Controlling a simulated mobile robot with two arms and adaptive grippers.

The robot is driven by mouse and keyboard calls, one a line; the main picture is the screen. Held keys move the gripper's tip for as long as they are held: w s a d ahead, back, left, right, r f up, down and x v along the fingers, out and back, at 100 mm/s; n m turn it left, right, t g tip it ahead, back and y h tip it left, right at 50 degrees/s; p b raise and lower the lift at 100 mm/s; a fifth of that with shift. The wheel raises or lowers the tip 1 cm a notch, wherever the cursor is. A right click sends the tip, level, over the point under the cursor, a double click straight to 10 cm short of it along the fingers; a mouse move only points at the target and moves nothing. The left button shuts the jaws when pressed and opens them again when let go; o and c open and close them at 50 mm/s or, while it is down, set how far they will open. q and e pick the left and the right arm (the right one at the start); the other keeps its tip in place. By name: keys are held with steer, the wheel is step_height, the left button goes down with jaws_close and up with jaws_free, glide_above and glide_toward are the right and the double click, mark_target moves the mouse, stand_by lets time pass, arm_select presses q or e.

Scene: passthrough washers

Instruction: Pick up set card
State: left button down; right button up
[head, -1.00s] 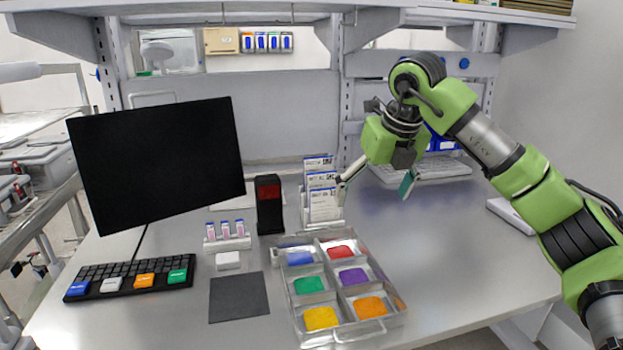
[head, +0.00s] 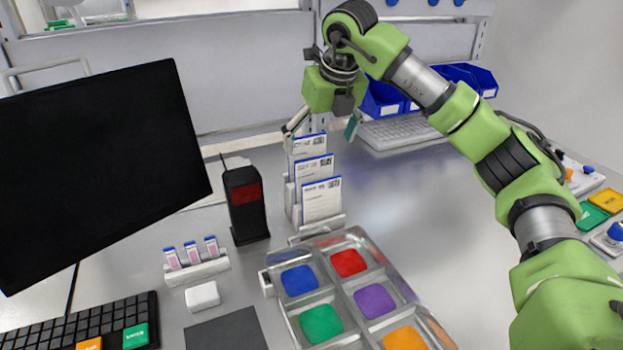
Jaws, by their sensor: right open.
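Three white set cards with blue top edges stand upright in a stepped holder (head: 335,222) behind the sorting tray. The front set card (head: 321,201) is lowest, the middle card (head: 313,168) is behind it, and the rear card (head: 309,145) is highest and furthest back. My right gripper (head: 321,130) is open and points down at the rear card, its fingers on either side of that card's upper part. I cannot tell whether a finger touches the card. My left gripper is not in view.
A metal tray (head: 346,296) with coloured compartments lies in front of the holder. A black scanner-like device (head: 245,205) stands left of it. A monitor (head: 95,165), a small vial rack (head: 197,268) and a keyboard (head: 85,322) are further left. Blue bins (head: 385,103) stand behind right.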

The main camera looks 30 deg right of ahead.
mark_target(315, 166)
steer(key=x, duration=0.4)
steer(key=shift+w+f+p, duration=0.1)
steer(key=shift+f+p, duration=0.15)
steer(key=shift+p, duration=0.05)
steer(key=shift+w+f, duration=0.25)
steer(key=shift+f, duration=0.2)
steer(key=x, duration=0.1)
steer(key=p+x, duration=0.1)
steer(key=x, duration=0.1)
steer(key=p+x, duration=0.1)
steer(key=shift+d+f, duration=0.2)
steer(key=shift+d, duration=0.1)
steer(key=shift+w+f, duration=0.1)
steer(key=shift+f, duration=0.15)
steer(key=c, duration=1.1)
